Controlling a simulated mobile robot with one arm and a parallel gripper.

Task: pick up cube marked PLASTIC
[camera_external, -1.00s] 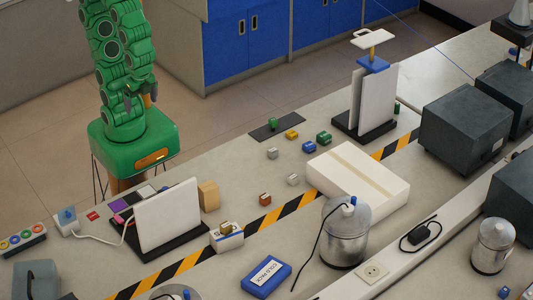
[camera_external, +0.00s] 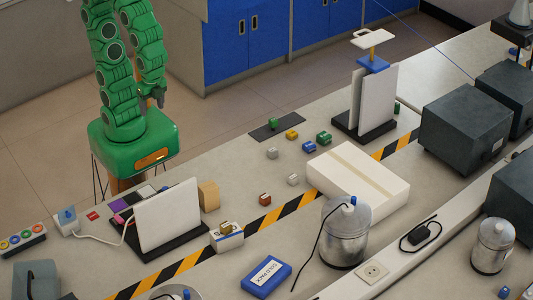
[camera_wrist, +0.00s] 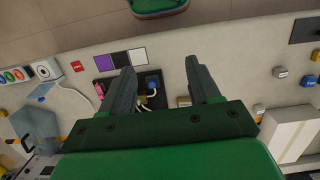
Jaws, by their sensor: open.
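Several small cubes sit on the bench in the outside view: green (camera_external: 273,123), yellow (camera_external: 292,134), a second green (camera_external: 324,138), blue (camera_external: 309,146), grey (camera_external: 272,153), whitish (camera_external: 293,179) and reddish-brown (camera_external: 265,199). I cannot read PLASTIC on any of them. The wrist view shows the grey cube (camera_wrist: 279,72), blue cube (camera_wrist: 308,80) and whitish cube (camera_wrist: 258,109) right of the fingers. My gripper (camera_external: 152,98) is up beside my green arm, left of the cubes and apart from them. Its fingers (camera_wrist: 160,66) are open with nothing held.
A white box (camera_external: 358,183) lies right of the cubes. Upright panels on black stands rise at the left (camera_external: 168,217) and back (camera_external: 378,98). A wooden block (camera_external: 209,195) stands by the left panel. The bench between my arm and the cubes is mostly clear.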

